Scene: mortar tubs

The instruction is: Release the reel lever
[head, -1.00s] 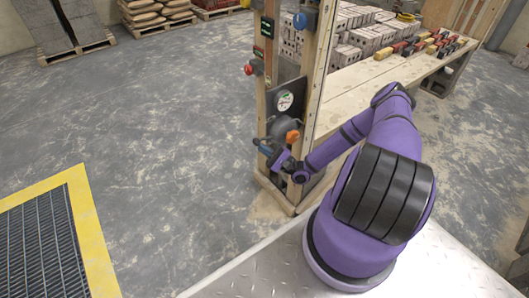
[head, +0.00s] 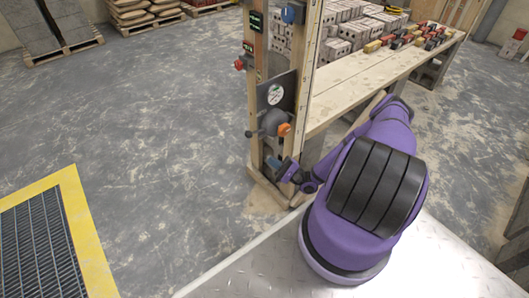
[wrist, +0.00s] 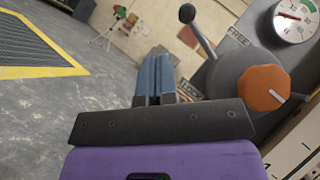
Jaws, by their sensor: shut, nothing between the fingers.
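The reel lever, a grey arm with a black ball knob, sticks out from the grey reel housing; it shows in the wrist view (wrist: 202,34) and its knob in the head view (head: 249,134). An orange knob with a white mark (wrist: 262,88) sits on the housing (wrist: 222,78). A FREE label (wrist: 238,37) lies near the lever's base, and a LOCK label (wrist: 190,92) is partly hidden by my fingers. My gripper (wrist: 158,62), with blue fingers, is shut and empty. In the head view my gripper (head: 272,163) is below the lever, apart from it.
A round gauge (wrist: 295,20) is above the orange knob. The wooden post frame (head: 305,85) carries a red button (head: 239,64) and a blue part (head: 292,13). A long wooden bench (head: 365,77) holds blocks behind. The floor to the left is open, with a yellow-edged grate (head: 45,240).

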